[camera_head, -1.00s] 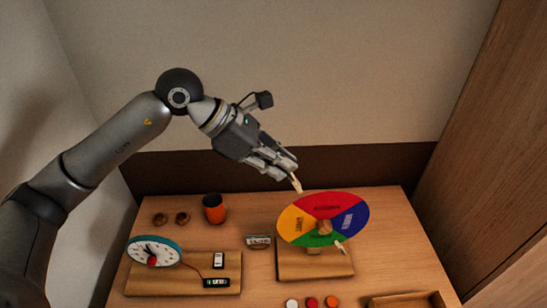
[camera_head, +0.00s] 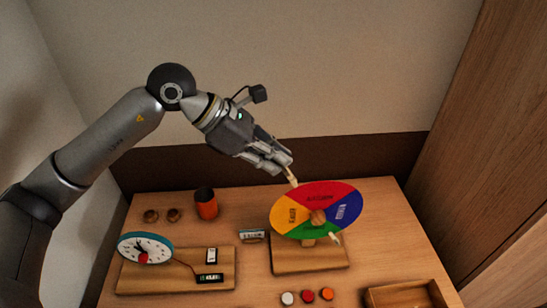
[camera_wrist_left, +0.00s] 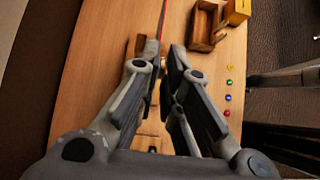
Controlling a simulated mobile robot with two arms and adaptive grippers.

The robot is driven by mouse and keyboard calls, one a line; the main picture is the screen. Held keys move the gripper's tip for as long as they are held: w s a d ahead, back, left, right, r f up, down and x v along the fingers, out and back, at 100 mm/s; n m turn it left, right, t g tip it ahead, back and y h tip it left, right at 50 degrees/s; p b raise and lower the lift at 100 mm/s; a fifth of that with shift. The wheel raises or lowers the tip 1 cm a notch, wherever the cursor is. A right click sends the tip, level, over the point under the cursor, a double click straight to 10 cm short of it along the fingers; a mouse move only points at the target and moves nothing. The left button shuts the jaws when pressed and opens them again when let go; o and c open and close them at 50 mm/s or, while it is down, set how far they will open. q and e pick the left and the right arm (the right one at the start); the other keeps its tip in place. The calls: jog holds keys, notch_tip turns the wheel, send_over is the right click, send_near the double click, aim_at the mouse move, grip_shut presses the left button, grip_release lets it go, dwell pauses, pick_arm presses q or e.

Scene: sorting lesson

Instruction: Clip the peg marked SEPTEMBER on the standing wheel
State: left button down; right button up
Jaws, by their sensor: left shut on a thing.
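The standing wheel (camera_head: 332,193) has red, yellow, green and blue sectors and stands tilted on a wooden base (camera_head: 307,261). My left gripper (camera_head: 285,165) is above its upper left rim, shut on a pale wooden peg (camera_head: 292,180). The peg points down toward the rim near the red and yellow sectors; I cannot tell whether it touches. Its marking is not readable. Another pale peg (camera_head: 336,239) is at the lower right rim by the green sector. In the left wrist view the gripper fingers (camera_wrist_left: 174,55) show, with the wheel edge-on beyond. My right gripper is not in view.
A clock (camera_head: 145,248) stands on a board at the left, near an orange cup (camera_head: 206,204) and two brown round objects (camera_head: 162,215). A small display (camera_head: 252,236) is left of the wheel. Coloured discs (camera_head: 307,296) and an open wooden box (camera_head: 408,296) lie in front.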

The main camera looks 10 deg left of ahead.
pick_arm(q)
jog(key=shift+b, duration=0.3)
dwell(0.4)
dwell(0.4)
dwell(0.3)
jog(key=shift+f+b, duration=0.1)
jog(key=shift+b, duration=0.2)
jog(key=shift+d+f+b, duration=0.25)
jog(key=shift+f+b, duration=0.2)
jog(key=shift+b, duration=0.05)
jog(key=shift+w+d+f, duration=0.1)
jog(key=shift+f, duration=0.05)
jog(key=shift+f+b, duration=0.25)
jog(key=shift+b, duration=0.1)
dwell(0.4)
jog(key=shift+w+d+f+b, duration=0.1)
jog(key=shift+d+f+b, duration=0.2)
jog(key=shift+f+b, duration=0.15)
